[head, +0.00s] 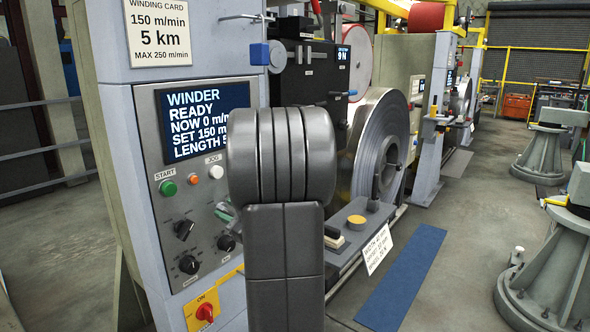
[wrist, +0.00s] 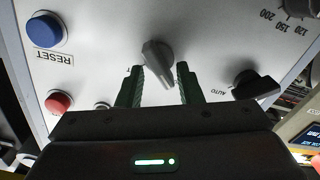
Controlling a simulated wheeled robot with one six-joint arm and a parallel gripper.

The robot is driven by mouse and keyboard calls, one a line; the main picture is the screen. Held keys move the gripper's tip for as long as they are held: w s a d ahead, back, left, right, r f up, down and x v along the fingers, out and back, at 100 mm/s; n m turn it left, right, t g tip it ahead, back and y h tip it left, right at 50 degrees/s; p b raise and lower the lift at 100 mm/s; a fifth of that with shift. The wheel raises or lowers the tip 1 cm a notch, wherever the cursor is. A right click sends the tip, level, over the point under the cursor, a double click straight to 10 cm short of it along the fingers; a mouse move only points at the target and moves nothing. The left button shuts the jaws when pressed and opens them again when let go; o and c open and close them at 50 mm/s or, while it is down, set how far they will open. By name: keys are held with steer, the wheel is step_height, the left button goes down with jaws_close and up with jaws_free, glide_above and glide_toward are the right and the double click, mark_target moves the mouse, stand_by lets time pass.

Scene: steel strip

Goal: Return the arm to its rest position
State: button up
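My arm stands in the middle of the head view, its dark grey links (head: 285,240) in front of the winder's control panel (head: 150,235). My gripper (wrist: 158,84) is open in the wrist view, with a gap between its two dark green fingers. A grey knob (wrist: 157,62) on a light panel shows in line with the gap. I cannot tell whether the fingers touch it. In the head view, a small green bit of the gripper (head: 224,212) shows at the left of my arm, close to the panel; the rest is hidden.
The wrist view shows a blue reset button (wrist: 44,29), a red button (wrist: 59,102) and a black selector (wrist: 256,84). In the head view, the winder screen (head: 205,120) reads ready. A steel coil (head: 380,145) stands right of my arm. A blue mat (head: 403,278) lies on open floor.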

steer(key=m+p, duration=0.2)
steer(key=p, duration=0.1)
steer(key=shift+r, duration=0.2)
steer(key=shift+w+f+m+p, duration=0.1)
steer(key=shift+m+p, duration=0.5)
steer(key=shift+d+f, duration=0.1)
